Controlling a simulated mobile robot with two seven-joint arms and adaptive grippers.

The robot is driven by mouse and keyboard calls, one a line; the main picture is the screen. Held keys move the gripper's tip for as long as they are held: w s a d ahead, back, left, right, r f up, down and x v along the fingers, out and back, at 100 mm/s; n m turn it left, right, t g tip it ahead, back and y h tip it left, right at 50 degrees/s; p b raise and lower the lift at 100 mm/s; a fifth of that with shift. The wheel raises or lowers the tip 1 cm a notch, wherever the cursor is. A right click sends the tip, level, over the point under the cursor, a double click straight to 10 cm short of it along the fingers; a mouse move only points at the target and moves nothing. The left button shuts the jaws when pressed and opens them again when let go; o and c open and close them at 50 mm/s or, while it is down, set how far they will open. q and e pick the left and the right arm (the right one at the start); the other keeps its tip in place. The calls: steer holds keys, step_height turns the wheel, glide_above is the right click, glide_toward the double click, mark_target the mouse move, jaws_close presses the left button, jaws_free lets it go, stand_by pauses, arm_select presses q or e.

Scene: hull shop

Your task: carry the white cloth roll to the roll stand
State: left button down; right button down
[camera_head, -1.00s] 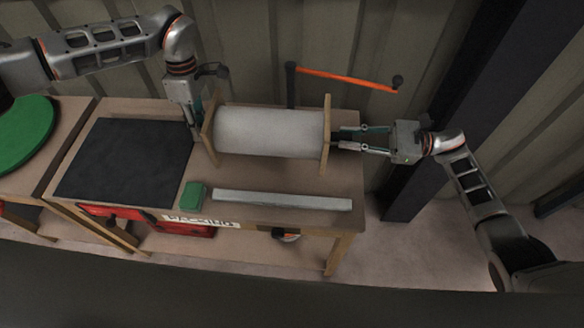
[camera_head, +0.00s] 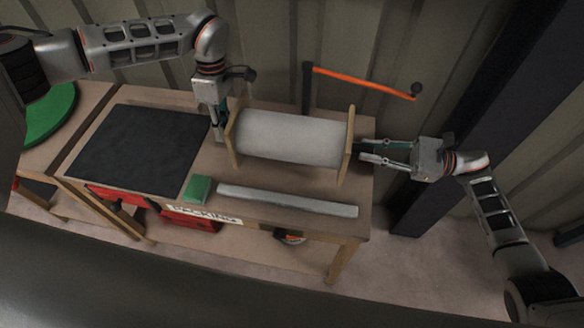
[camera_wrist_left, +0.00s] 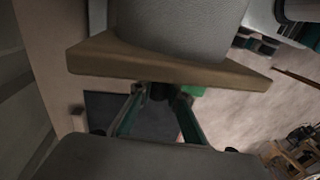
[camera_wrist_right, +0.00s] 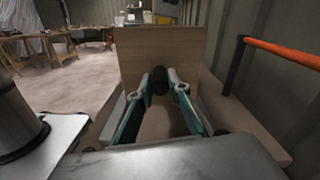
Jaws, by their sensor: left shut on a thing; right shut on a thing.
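The white cloth roll (camera_head: 290,137) lies across the wooden table (camera_head: 300,180), with a wooden end board on each side; I cannot tell whether it touches the top. My left gripper (camera_head: 219,132) comes down at its left end and is shut there, seen in the left wrist view (camera_wrist_left: 160,92) at a dark stub by the left end board (camera_wrist_left: 165,68). My right gripper (camera_head: 362,152) reaches in level from the right and is shut at the right end; the right wrist view shows its fingers (camera_wrist_right: 160,84) on a dark stub against the right board (camera_wrist_right: 160,50). I cannot make out a roll stand.
A long grey bar (camera_head: 287,200) and a green block (camera_head: 197,188) lie along the front edge. A black mat (camera_head: 135,150) covers the left part. An orange bar (camera_head: 362,82) on a dark post stands behind. A dark pillar (camera_head: 480,110) rises at the right.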

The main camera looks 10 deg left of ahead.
arm_select(q)
steer(key=shift+f, duration=0.1)
